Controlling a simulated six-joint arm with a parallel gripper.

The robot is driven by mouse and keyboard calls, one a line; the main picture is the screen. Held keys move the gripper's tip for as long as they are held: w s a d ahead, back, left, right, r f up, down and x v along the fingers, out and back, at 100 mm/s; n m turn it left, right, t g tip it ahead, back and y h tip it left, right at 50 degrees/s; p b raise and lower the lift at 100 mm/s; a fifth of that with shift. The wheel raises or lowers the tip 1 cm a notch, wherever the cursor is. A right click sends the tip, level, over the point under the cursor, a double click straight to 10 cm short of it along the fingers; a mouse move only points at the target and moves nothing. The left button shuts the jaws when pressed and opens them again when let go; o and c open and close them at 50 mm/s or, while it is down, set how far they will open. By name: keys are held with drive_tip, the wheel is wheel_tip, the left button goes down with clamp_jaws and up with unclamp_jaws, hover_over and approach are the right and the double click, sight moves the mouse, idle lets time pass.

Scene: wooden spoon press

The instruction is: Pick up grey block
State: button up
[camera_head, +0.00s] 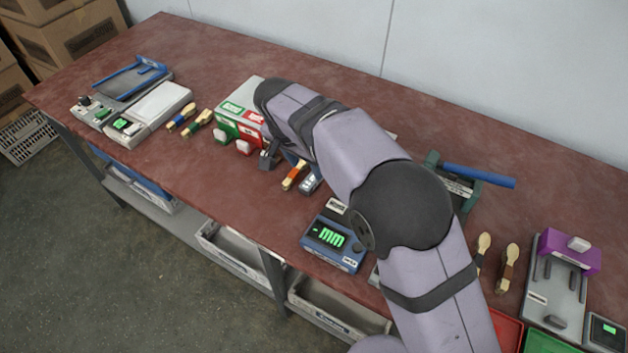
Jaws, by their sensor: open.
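My gripper (289,166) is low over the table's middle, mostly hidden behind my own arm. What seem to be its fingertips show as dark and grey pieces set apart, so it looks open. A wooden spoon with an orange band (294,175) lies in the gap between them or just beneath; I cannot tell which. I cannot tell for sure which piece is the task's grey block.
A blue gauge (336,243) with a green display stands in front of my arm. Banded wooden spoons (197,124) lie at left, beside a white-topped device (160,106). A purple-topped fixture (566,252) is at right. The back of the red-brown table (215,52) is clear.

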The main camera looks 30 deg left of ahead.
sight(313, 178)
drive_tip(key=shift+w+p+x, duration=0.15)
drive_tip(key=shift+p+x, duration=0.45)
drive_tip(key=shift+x, duration=1.2)
drive_tip(key=shift+w+p+x, duration=0.2)
drive_tip(key=shift+p+x, duration=0.4)
drive_tip(key=shift+x, duration=1.2)
drive_tip(key=shift+d+r, duration=0.1)
drive_tip(key=shift+d, duration=0.05)
clamp_jaws()
